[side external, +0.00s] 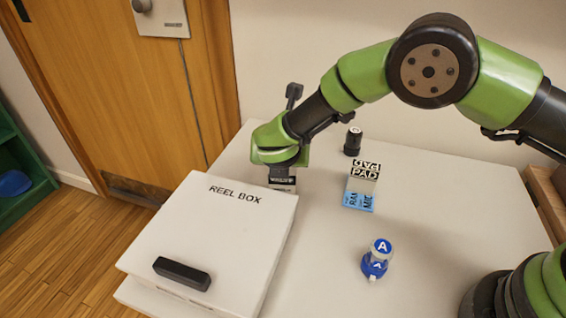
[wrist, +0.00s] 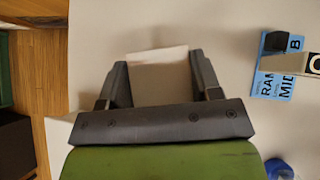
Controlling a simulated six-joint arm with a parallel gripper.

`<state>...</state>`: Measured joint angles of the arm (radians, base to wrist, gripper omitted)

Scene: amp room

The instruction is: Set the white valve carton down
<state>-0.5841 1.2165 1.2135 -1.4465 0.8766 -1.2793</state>
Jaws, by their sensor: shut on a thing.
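The white valve carton (wrist: 159,82) is between my gripper's two dark fingers (wrist: 160,68) in the wrist view, with its pale top showing. My gripper is shut on it. In the side external view my gripper (side external: 283,166) points down at the back left of the white table (side external: 430,200), just behind the reel box. A small part of the carton (side external: 282,182), with a dark printed band, shows below the fingers. Its lower part is hidden behind the reel box, so I cannot tell whether it touches the table.
The white reel box (side external: 215,235), with a black bar (side external: 182,273) on it, fills the table's left. A blue carton (side external: 359,200) with a black-and-white pad box (side external: 364,176), a black cylinder (side external: 353,141) and a blue item marked A (side external: 376,259) stand to the right.

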